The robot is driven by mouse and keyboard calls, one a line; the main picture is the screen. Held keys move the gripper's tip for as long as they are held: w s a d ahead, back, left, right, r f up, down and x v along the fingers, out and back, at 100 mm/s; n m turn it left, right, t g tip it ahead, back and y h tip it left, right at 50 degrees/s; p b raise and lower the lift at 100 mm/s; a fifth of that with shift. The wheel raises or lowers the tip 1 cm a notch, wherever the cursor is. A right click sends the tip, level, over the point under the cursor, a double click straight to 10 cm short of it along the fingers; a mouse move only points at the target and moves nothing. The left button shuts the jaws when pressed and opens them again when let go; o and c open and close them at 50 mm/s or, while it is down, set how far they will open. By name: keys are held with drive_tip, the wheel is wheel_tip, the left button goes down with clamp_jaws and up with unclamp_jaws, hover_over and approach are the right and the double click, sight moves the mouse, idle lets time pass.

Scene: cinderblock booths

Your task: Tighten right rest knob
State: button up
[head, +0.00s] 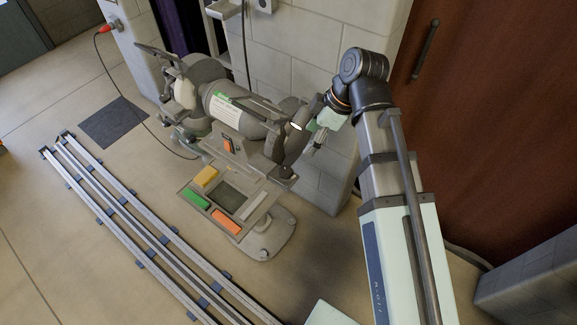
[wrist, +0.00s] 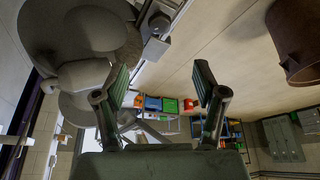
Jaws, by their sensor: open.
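A grey bench grinder (head: 240,117) stands on a pedestal in the head view, with wheel guards at both ends. The right tool rest (head: 283,172) sits low at its right end, where small parts are hard to make out. My gripper (head: 314,149) is just right of the right wheel guard, seen small. In the wrist view my gripper (wrist: 160,82) is open, its two fingers wide apart with nothing between them. The grinder's round housing (wrist: 85,35) fills the upper left, close to the left finger. A small bracket with a rounded knob-like part (wrist: 159,23) shows above and between the fingers.
A tray (head: 181,190) with coloured blocks is below the grinder. Block walls (head: 285,50) stand behind it, and a reddish-brown panel (head: 480,120) is at right. Floor rails (head: 130,220) run at left. A brown bin (wrist: 296,40) shows at right in the wrist view.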

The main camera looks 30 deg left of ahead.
sight(287, 170)
drive_tip(key=p+x, duration=0.4)
drive_tip(key=x, duration=1.1)
drive_tip(key=shift+f, duration=0.15)
drive_tip(key=c, duration=1.1)
